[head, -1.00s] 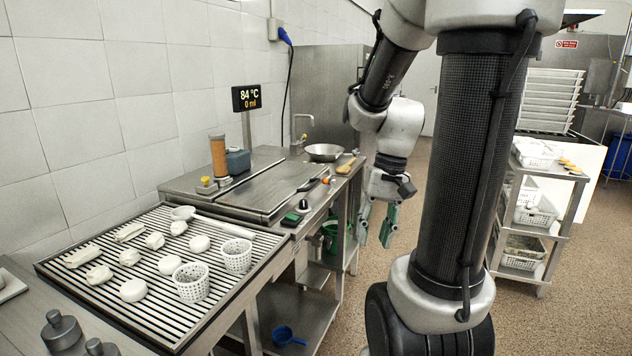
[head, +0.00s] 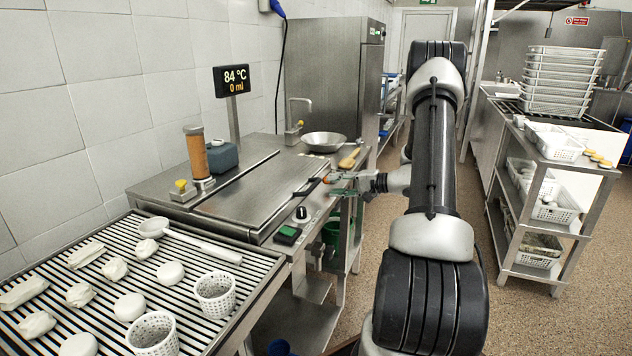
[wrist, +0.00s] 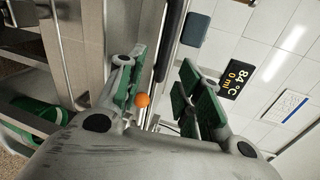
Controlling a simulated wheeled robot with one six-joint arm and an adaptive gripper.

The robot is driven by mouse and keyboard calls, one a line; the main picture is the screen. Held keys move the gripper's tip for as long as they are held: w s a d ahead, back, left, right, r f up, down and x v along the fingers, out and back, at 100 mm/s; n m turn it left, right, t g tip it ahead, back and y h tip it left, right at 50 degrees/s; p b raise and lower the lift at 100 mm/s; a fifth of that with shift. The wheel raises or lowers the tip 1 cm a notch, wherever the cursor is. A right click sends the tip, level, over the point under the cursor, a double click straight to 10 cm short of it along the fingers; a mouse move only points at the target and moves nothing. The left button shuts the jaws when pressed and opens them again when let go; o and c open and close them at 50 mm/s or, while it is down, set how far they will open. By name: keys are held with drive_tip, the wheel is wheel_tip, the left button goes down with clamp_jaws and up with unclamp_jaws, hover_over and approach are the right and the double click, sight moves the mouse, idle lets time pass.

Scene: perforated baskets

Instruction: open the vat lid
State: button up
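The vat lid (head: 235,198) is a flat steel panel set in the counter, lying closed. A dark bar-like handle (head: 307,187) shows at its right edge. My gripper (head: 343,183) is at the counter's right edge, just right of the handle, and reaches toward the lid. In the wrist view its green-padded fingers (wrist: 165,92) are spread apart. I cannot tell whether the fingers touch anything.
A slatted rack (head: 110,265) with white pieces, perforated cups and a ladle stands in front of the vat. A steel bowl (head: 323,141) and wooden-handled tool (head: 349,158) lie behind. A shelf cart (head: 545,190) stands right.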

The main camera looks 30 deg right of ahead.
sight(317, 184)
drive_tip(key=shift+n, duration=0.5)
drive_tip(key=x, duration=0.7)
drive_tip(key=shift+w+a+r, duration=0.25)
drive_tip(key=shift+a, duration=0.2)
clamp_jaws()
